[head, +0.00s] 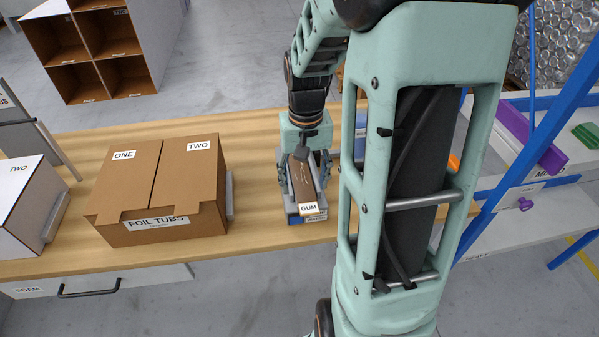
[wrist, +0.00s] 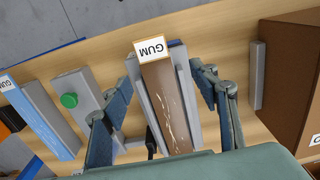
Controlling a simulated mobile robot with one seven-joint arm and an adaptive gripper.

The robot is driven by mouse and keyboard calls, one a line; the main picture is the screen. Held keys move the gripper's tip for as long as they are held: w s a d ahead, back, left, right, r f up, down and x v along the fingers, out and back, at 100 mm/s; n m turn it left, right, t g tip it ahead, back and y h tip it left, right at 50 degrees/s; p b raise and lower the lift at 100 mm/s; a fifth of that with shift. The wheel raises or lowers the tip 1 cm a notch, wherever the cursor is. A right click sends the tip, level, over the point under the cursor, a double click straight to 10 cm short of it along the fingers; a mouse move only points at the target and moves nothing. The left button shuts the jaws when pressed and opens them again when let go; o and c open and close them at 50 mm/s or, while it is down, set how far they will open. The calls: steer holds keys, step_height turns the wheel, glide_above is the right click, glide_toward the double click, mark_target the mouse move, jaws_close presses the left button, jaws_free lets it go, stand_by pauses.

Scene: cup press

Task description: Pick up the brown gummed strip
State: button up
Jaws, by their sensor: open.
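The brown gummed strip (head: 302,180) stands in a narrow grey holder (head: 291,206) on the wooden table, with a white GUM tag (head: 309,209) at its near end. In the wrist view the strip (wrist: 168,105) has pale streaks along it and lies between the grey walls of the holder (wrist: 186,88). My gripper (head: 306,168) is open over the holder. In the wrist view its two fingers (wrist: 165,82) stand on either side of the strip and holder, with gaps visible. The strip's far end is hidden by my gripper.
A cardboard FOIL TUBS box (head: 160,185) stands to the left, with a white box (head: 25,205) beyond it. A blue frame (head: 505,185) stands at right.

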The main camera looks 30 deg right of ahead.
mark_target(307, 201)
steer(key=f, duration=0.4)
steer(key=shift+s+d, duration=0.25)
steer(key=shift+d, duration=0.05)
steer(key=shift+f, duration=0.5)
steer(key=c, duration=0.9)
